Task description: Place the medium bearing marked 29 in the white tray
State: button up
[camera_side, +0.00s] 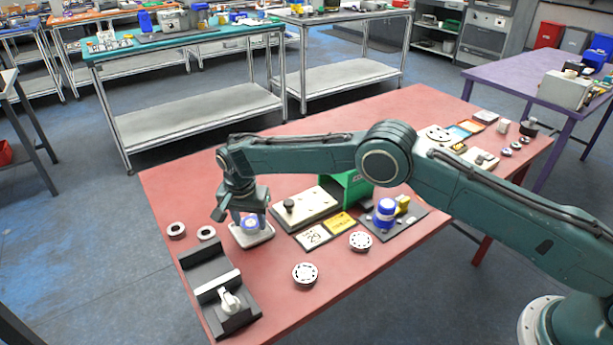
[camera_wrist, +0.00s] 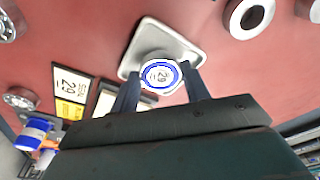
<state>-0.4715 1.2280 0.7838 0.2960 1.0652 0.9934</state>
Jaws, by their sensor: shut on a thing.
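The medium bearing marked 29 (camera_wrist: 161,76) has a blue ring around a pale face. In the wrist view it sits between the two fingers of my gripper (camera_wrist: 160,82), with its number facing the camera. In the side view my gripper (camera_side: 250,213) points down and is shut on the bearing (camera_side: 250,224). The white tray (camera_side: 263,237) is small and shallow with rounded corners. It lies directly under the bearing, and its far part shows in the wrist view (camera_wrist: 185,47). I cannot tell whether the bearing touches the tray floor.
Two rings (camera_side: 176,230) lie left of the tray. A black fixture with a white lever (camera_side: 230,301) stands in front. A white label card (camera_side: 313,237), a yellow card (camera_side: 341,222) and a pale plate (camera_side: 306,206) lie to the right. Loose bearings (camera_side: 305,274) lie front right; red table between is clear.

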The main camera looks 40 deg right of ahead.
aim_at(248, 229)
jog(key=shift+f, duration=0.45)
jog(key=shift+f, duration=0.1)
jog(key=o, duration=0.8)
jog(key=shift+o, duration=0.2)
notch_tip(248, 229, up, 12)
jog(key=s+a, duration=0.1)
jog(key=shift+s+a, duration=0.15)
dwell(0.3)
